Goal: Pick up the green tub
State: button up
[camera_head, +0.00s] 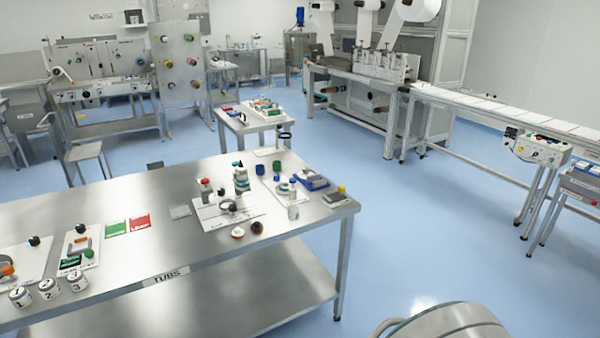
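A small dark green tub (277,167) stands upright on the steel table marked TUBS (150,200), towards its far right part. A dark blue tub (260,169) stands just to its left. A flat green card (115,228) lies farther left on the same table, next to a red card (140,222). My gripper is not in view, so I cannot see whether it is open or shut.
A white board (215,222) with bottles and a clear bottle (293,211) stand nearer the front. Open blue floor (440,230) lies right of the table, before the conveyor (500,115).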

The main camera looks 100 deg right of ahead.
aim_at(276, 166)
jog(key=k+z, duration=0.1)
jog(key=z, duration=0.3)
jog(key=k+z, duration=0.1)
jog(key=z, duration=0.3)
jog(key=l+z, duration=0.1)
jog(key=z, duration=0.3)
jog(key=k+l+z, duration=0.1)
jog(key=z, duration=0.25)
jog(key=k+l+z, duration=0.2)
jog(key=l, duration=0.15)
jog(key=k+l+z, duration=0.1)
jog(key=l+z, duration=0.15)
jog(key=l, duration=0.15)
jog(key=k+l+z, duration=0.2)
jog(key=l, duration=0.2)
jog(key=l+z, duration=0.2)
jog(key=l, duration=0.65)
jog(key=k, duration=0.05)
